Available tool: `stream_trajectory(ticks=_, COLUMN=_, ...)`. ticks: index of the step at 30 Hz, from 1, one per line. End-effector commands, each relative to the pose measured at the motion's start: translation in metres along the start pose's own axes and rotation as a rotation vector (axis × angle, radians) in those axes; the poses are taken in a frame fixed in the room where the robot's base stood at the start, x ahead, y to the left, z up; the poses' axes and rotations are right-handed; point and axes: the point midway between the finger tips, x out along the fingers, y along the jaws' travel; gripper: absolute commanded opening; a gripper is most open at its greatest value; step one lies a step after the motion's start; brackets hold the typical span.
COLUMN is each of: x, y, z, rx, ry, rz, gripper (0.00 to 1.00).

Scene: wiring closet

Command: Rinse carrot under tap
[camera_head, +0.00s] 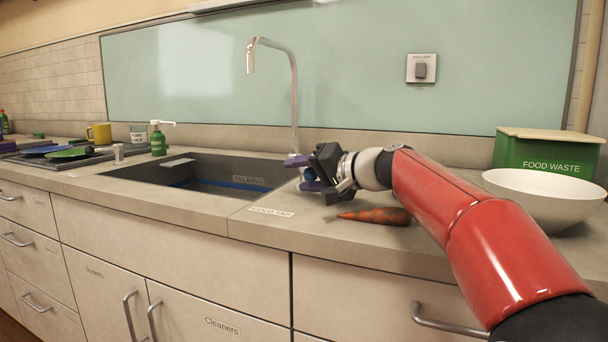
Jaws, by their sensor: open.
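An orange carrot with dark patches (377,216) lies on the counter to the right of the sink, its narrow tip pointing left. A tall silver tap (294,90) stands behind the sink, and its spout (251,58) hangs over the sink side. No water stream shows. The dark sink basin (140,173) is set into the counter left of my gripper. My gripper (299,174) is open near the tap's base and the sink's right edge. It points left, with the carrot below and to the right of it, apart from it.
A white bowl (545,196) and a green food waste bin (545,153) stand at the right. A green soap bottle (158,141), a yellow mug (99,134) and a rack with plates (67,154) are at the left. The counter's front edge runs below the carrot.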

Motion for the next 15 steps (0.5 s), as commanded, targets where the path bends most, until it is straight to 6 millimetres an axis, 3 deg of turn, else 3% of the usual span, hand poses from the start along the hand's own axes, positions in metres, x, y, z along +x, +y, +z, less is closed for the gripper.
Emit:
stream_trajectory(ticks=2, x=-0.0002, y=0.0001, z=0.0000, rx=0.000, ry=0.000, rz=0.000, gripper=0.50)
stream_trajectory(ticks=13, x=-0.0006, y=0.0003, z=0.0000, rx=0.000, ry=0.000, rz=0.001, gripper=0.02)
stream_trajectory(ticks=15, x=-0.0006, y=0.0004, z=0.0000, rx=0.000, ry=0.000, rz=0.001, gripper=0.00)
